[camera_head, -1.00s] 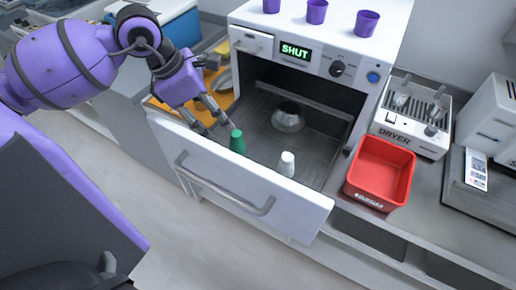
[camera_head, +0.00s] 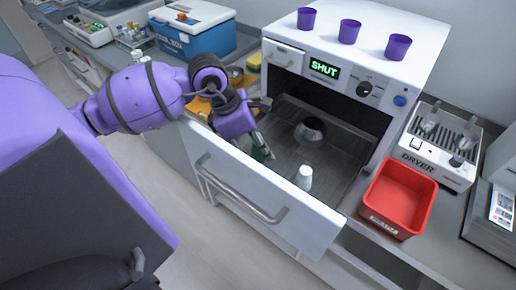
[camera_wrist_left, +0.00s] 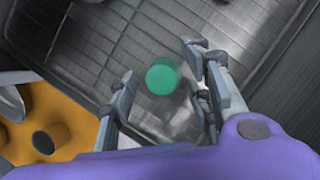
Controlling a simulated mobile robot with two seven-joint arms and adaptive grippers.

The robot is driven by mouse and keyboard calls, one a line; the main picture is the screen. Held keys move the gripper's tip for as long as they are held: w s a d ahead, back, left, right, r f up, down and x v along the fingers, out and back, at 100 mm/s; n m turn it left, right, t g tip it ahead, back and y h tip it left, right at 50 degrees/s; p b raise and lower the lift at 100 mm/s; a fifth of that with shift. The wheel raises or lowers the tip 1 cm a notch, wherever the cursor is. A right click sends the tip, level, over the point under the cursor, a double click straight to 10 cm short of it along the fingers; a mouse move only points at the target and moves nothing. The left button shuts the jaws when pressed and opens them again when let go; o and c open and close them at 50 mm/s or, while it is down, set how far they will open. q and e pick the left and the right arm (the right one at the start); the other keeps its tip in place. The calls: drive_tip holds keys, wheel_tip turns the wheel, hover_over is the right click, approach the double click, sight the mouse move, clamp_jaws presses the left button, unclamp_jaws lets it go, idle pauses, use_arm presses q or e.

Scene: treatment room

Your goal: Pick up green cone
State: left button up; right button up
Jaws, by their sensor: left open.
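The green cone (camera_wrist_left: 161,77) stands in the pulled-out drawer (camera_head: 327,158). In the left wrist view its round end shows between the two open fingers of my left gripper (camera_wrist_left: 168,92), with room on both sides. In the head view my left gripper (camera_head: 262,150) points down into the drawer and hides most of the cone (camera_head: 259,154). The gripper holds nothing. My right gripper is not in view.
A white cone (camera_head: 303,178) and a metal bowl (camera_head: 309,131) are in the same drawer. The drawer's white front (camera_head: 268,192) is a raised edge. A red bin (camera_head: 399,198) is to the right. Purple cups (camera_head: 349,31) stand on the appliance. An orange holder (camera_wrist_left: 47,122) lies left of the drawer.

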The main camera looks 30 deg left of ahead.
use_arm(q)
drive_tip(key=c, duration=0.7)
drive_tip(key=shift+c, duration=0.4)
